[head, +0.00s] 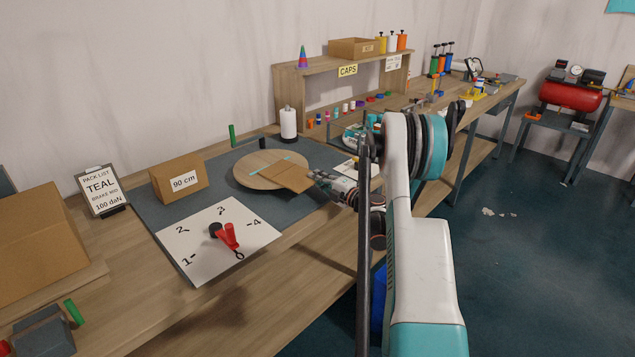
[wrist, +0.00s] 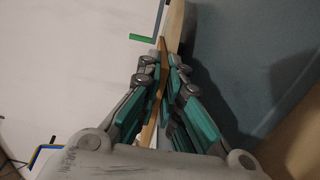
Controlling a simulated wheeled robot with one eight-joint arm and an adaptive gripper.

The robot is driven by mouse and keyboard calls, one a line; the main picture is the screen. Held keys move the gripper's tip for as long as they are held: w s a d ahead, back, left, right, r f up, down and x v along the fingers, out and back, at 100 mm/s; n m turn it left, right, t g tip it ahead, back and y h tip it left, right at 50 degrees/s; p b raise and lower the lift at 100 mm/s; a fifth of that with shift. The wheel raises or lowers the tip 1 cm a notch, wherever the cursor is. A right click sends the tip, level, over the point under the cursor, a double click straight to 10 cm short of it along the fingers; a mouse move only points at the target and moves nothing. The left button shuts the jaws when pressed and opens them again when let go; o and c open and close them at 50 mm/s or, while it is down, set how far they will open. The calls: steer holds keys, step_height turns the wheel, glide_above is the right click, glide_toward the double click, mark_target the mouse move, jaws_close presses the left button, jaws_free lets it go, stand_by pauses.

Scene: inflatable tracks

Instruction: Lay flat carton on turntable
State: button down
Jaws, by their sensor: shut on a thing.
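The flat brown carton (head: 287,176) overlaps the front right part of the round wooden turntable (head: 248,179) in the head view. I cannot tell whether it touches the turntable top. My gripper (head: 314,181) is shut on the carton's right edge. In the wrist view the carton (wrist: 154,110) shows edge-on as a thin brown strip between my two fingers (wrist: 161,85). The turntable's rim (wrist: 175,25) shows just beyond it.
A white bottle (head: 289,125) stands behind the turntable. A "90 cm" box (head: 180,178) and a numbered white sheet (head: 202,258) with a red lever (head: 229,236) lie to the left and front. The caps shelf (head: 342,75) is at the back.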

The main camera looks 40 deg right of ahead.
steer(key=shift+f, duration=0.15)
steer(key=c, duration=1.8)
jaws_free()
